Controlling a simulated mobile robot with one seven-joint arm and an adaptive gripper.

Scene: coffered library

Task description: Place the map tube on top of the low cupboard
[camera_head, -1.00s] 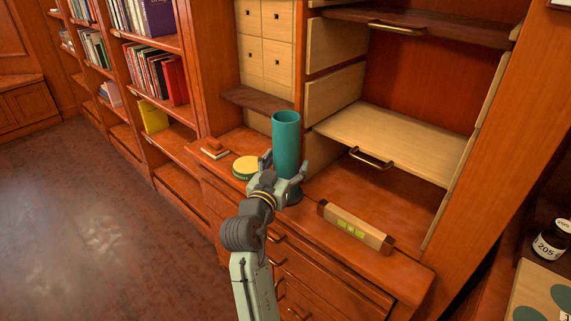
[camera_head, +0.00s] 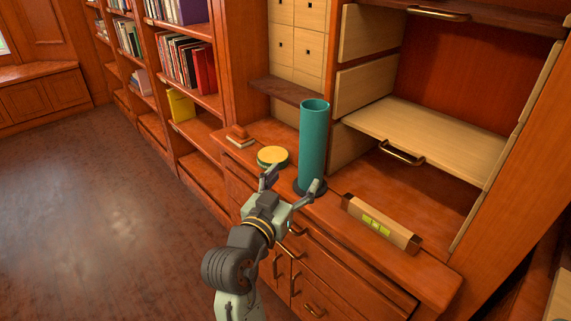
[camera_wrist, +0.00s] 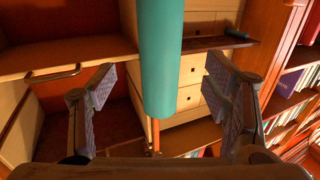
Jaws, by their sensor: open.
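The teal map tube (camera_head: 313,145) stands upright on the top of the low wooden cupboard (camera_head: 437,277), near its front edge, on a dark round base. My gripper (camera_head: 293,185) is open and empty in front of the tube's lower part. Its fingers are spread, and the right fingertip overlaps the base in the head view, so I cannot tell whether they touch. In the wrist view the tube (camera_wrist: 160,60) shows between and beyond the open fingers (camera_wrist: 157,88).
A yellow-topped round tin (camera_head: 272,155) lies left of the tube, with a small reddish block (camera_head: 239,133) farther left. A wooden spirit level (camera_head: 380,222) lies to the right. Open shelves with a pale pull-out board (camera_head: 425,140) rise behind. Bookshelves (camera_head: 185,65) stand left; the floor there is clear.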

